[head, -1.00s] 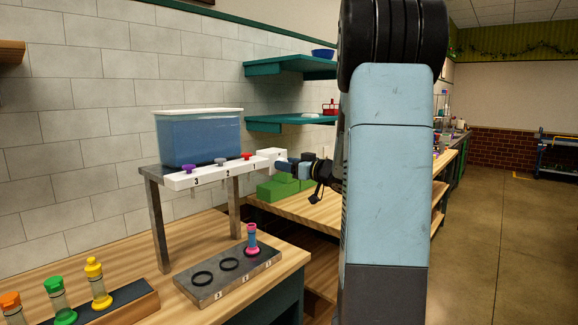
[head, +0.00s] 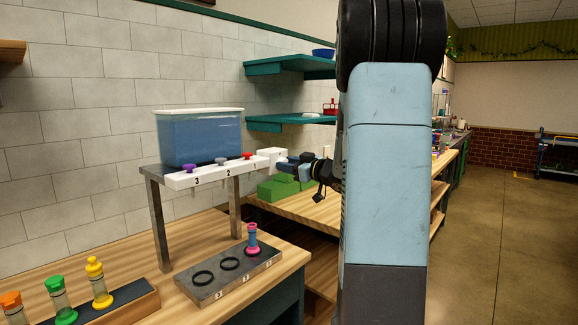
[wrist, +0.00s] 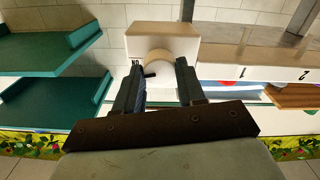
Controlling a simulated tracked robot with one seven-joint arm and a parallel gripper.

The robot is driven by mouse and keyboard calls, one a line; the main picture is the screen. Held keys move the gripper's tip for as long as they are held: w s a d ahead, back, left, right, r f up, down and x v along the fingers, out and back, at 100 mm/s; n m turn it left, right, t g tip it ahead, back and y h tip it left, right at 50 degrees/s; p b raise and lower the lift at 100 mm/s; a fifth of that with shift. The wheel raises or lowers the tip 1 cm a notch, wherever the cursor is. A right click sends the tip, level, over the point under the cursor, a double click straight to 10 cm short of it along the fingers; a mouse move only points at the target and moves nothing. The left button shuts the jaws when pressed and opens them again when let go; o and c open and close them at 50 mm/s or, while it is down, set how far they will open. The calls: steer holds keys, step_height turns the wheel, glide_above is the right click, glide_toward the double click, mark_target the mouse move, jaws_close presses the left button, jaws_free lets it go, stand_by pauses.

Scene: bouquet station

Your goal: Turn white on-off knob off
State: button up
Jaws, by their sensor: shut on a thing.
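The white on-off knob (wrist: 158,57) is a round, cream-coloured dial with a black pointer, on the end face of a white box (wrist: 178,41). The box also shows in the head view (head: 268,154), at the right end of the numbered white bar. My gripper (wrist: 160,68) has one finger on each side of the knob and is shut on it. The pointer sticks out toward the left finger, with a small dark marking near it. In the head view my gripper (head: 288,163) meets the box's right side, and the knob is hidden there.
A blue water tank (head: 200,138) stands on the metal stand behind purple, grey and red knobs. Below, a metal tray (head: 213,290) holds a pink-and-blue vial (head: 252,240). Green shelves (head: 290,122) are on the wall behind. Capped vials stand at front left.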

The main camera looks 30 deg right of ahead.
steer(key=shift+a+f+n, duration=0.1)
steer(key=shift+f+n, duration=0.1)
steer(key=shift+n, duration=3.65)
steer(key=shift+a+f+n, duration=0.1)
steer(key=shift+f+n, duration=0.05)
steer(key=shift+n, duration=3.7)
steer(key=shift+s, duration=0.1)
steer(key=o, duration=1)
steer(key=shift+r, duration=0.1)
steer(key=shift+d, duration=0.1)
steer(key=v, duration=1.3)
steer(key=shift+s, duration=0.35)
